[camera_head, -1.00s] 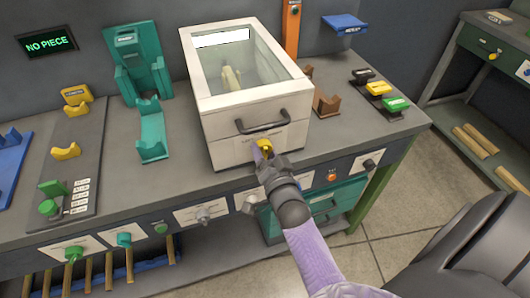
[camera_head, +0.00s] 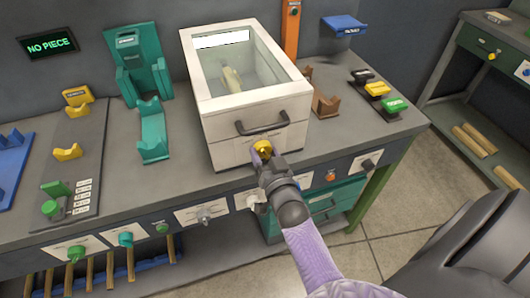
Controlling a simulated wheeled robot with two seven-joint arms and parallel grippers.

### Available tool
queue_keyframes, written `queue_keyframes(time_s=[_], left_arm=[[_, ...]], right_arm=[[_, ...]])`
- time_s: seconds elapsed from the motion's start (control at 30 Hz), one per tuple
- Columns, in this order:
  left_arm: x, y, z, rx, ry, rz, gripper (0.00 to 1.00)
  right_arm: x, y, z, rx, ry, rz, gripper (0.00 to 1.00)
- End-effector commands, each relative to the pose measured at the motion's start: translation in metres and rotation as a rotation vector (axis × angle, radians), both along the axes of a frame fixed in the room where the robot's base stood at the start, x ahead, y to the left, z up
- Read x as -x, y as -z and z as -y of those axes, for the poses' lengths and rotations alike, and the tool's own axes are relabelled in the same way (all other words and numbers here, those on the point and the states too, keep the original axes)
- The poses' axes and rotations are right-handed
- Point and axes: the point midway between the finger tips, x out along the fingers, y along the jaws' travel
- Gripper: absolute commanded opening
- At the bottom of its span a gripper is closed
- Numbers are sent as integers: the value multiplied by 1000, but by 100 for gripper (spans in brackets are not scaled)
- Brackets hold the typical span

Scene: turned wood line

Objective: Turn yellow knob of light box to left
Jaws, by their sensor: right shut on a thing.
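The light box (camera_head: 222,132) is a white box with a glass top and a dark handle, standing on the grey workbench. A pale wooden piece (camera_head: 232,80) shows through its glass. The yellow knob (camera_head: 263,146) is low on the box's front face, at its right part. My right gripper (camera_head: 262,153) reaches up from below and is shut on the yellow knob; its fingers and wrist hide part of the knob. My left gripper is not in view.
A screen (camera_head: 47,43) reads "NO PIECE". Green holders (camera_head: 152,135) stand left of the box, a brown cradle (camera_head: 326,104) and several coloured buttons (camera_head: 378,89) right of it. More knobs (camera_head: 125,239) line the bench front below.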

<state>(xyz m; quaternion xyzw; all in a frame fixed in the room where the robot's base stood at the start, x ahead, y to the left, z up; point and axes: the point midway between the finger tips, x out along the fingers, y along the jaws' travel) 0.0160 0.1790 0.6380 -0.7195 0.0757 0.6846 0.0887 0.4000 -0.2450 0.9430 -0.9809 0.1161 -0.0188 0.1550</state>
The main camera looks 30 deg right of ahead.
Motion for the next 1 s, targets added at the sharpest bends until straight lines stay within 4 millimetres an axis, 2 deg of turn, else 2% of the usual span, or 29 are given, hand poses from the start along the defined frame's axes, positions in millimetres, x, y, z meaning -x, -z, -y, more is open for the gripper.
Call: queue_keyframes(time_s=[1.0], left_arm=[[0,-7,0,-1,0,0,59]], right_arm=[[1,2,0,437,-1,-112,1]])
